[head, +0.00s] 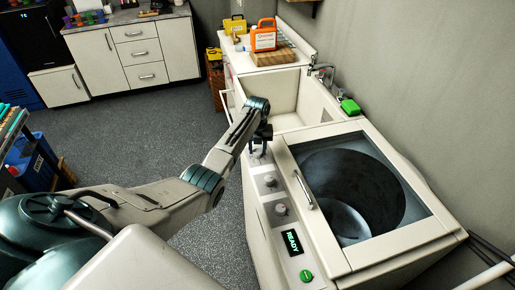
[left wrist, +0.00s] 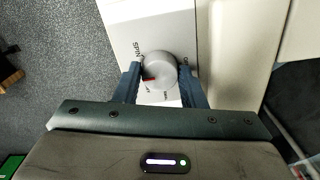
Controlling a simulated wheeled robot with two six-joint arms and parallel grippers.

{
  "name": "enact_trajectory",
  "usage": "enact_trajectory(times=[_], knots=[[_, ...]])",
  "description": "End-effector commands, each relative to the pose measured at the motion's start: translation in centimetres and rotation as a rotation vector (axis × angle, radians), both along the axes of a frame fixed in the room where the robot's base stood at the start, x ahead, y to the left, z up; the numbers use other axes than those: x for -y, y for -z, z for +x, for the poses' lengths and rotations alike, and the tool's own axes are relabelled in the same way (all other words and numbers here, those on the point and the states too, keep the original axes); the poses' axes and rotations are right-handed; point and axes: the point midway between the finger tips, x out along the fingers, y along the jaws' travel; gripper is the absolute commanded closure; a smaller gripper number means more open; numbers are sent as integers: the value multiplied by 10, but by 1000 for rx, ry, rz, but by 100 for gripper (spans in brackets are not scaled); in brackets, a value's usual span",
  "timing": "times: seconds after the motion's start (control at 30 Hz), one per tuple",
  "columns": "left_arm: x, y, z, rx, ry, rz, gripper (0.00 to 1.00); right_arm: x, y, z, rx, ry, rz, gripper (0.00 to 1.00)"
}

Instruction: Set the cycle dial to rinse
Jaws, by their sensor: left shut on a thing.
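A round grey dial (left wrist: 160,68) on the washer's pale control strip sits between the fingers of my left gripper (left wrist: 160,88) in the left wrist view. The fingers are shut on its sides. Its red mark points to the lower left of that picture. The word SPIN is printed at the dial's upper left; other labels around it are partly hidden or too small to read. In the head view my left gripper (head: 259,147) is at the far end of the washer's (head: 335,255) control strip and mostly covers this dial. My right gripper is not in view.
Two more knobs (head: 270,180) (head: 280,209), a READY display (head: 292,242) and a green button (head: 306,275) line the strip nearer me. A lid handle (head: 303,190) stands beside them. A sink (head: 285,105) with a green sponge (head: 350,105) lies beyond.

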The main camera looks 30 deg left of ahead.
Motion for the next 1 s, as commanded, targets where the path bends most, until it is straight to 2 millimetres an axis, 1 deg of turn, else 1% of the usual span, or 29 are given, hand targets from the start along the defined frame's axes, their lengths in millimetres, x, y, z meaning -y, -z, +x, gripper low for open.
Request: enact_trajectory(times=[0.07,0.1,0.17,0.2,0.43,0.57,0.67,1.0], knots=[[0,-2,2,5,0,1,86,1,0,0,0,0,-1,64],[0,-2,2,5,0,1,55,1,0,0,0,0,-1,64],[-1,-2,1,5,-1,1,44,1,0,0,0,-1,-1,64],[0,-2,1,4,-1,1,41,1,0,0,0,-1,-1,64],[0,-1,1,2,-1,0,41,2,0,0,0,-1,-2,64],[-1,-6,1,4,-1,1,41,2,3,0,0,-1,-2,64],[-1,-18,2,6,0,2,41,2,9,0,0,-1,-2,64],[-1,-85,2,7,-1,1,41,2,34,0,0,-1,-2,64]])
